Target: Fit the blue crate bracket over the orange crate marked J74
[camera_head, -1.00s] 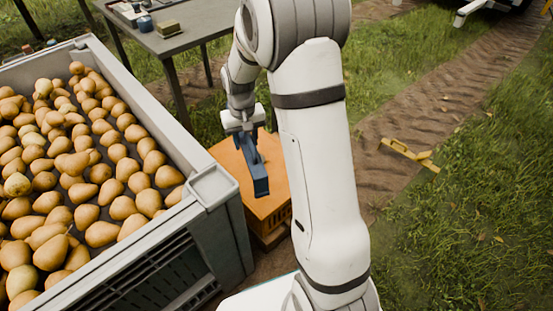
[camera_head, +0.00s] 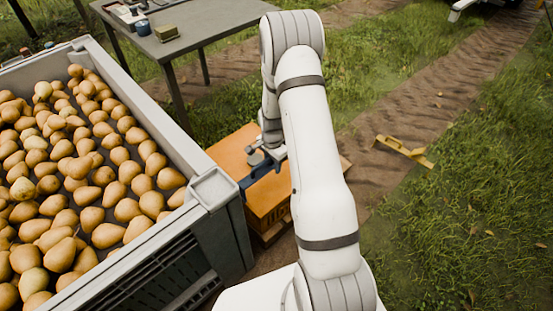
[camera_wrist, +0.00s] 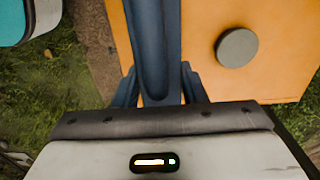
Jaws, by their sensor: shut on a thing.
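In the wrist view the orange surface (camera_wrist: 205,80) carries a round grey disc (camera_wrist: 237,47). I cannot read a J74 mark. My gripper (camera_head: 274,158) is shut on the blue crate bracket (camera_head: 258,171), which lies over the crate's top in the head view. In the wrist view the bracket (camera_wrist: 158,50) runs up between the fingers and crosses the crate's left part. I cannot tell whether bracket and crate touch.
The grey bin (camera_head: 165,135) full of pears (camera_head: 75,175) stands close on the left, its corner next to the crate. A grey table (camera_head: 200,25) with small items is behind. A yellow tool (camera_head: 404,151) lies on the dirt track to the right. Grass there is clear.

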